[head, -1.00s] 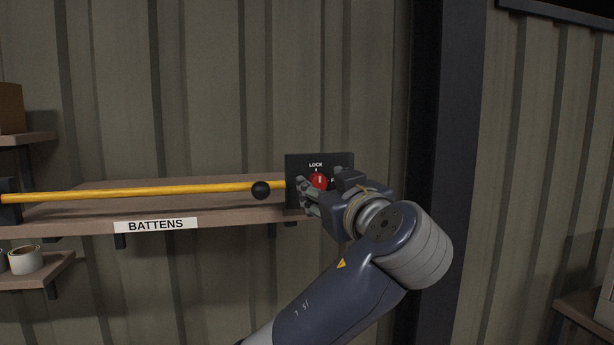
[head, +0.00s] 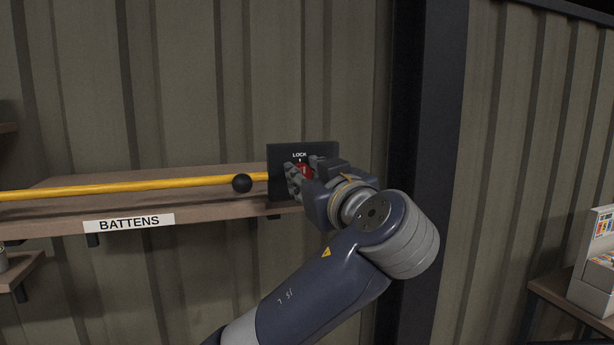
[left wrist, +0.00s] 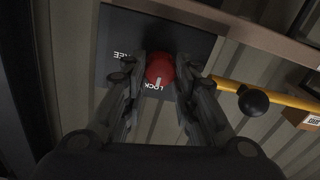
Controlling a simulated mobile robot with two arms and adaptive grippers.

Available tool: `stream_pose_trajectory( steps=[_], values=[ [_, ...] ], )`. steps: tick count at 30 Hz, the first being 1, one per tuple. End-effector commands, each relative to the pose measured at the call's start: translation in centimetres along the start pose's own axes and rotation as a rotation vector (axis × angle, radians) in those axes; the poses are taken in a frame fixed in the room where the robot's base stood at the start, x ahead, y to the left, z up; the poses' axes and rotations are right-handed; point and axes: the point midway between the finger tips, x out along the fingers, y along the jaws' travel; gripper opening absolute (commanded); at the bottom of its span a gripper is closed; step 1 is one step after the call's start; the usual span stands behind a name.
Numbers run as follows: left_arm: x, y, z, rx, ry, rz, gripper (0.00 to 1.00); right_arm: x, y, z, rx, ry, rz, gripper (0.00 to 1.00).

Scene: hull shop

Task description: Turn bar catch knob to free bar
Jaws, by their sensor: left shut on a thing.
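The red catch knob (left wrist: 160,69) sits on a black plate (left wrist: 117,38) lettered LOCK and FREE. The knob's white mark points to LOCK. My left gripper (left wrist: 160,76) is shut on the knob, one finger on each side. In the head view the gripper (head: 303,178) partly hides the knob (head: 304,171) and the FREE lettering, while LOCK shows above it on the plate (head: 280,153). The yellow bar (head: 130,186) runs level from the left into the plate. A black ball (head: 242,183) sits on the bar near the plate. My right gripper is in neither view.
A wooden shelf (head: 75,206) labelled BATTENS lies behind and below the bar. A dark post (head: 425,130) stands right of the plate. A small table (head: 565,301) at the right bears a box of cards (head: 597,275). The corrugated wall is close behind.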

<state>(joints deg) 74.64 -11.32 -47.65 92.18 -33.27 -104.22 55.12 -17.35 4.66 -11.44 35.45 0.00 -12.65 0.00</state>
Motion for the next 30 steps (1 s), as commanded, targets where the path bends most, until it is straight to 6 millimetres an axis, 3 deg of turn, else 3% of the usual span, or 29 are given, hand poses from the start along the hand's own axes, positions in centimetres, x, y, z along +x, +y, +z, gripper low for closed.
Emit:
stream_pose_trajectory(
  steps=[11, 30],
  values=[
    [0.2, -0.1, 0.3, 0.116, 0.006, -0.002, 0.03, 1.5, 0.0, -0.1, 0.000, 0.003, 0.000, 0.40],
    [0.2, -0.1, 0.3, 0.693, 0.030, 0.002, 0.03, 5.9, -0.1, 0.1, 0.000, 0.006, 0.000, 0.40]
  ],
)
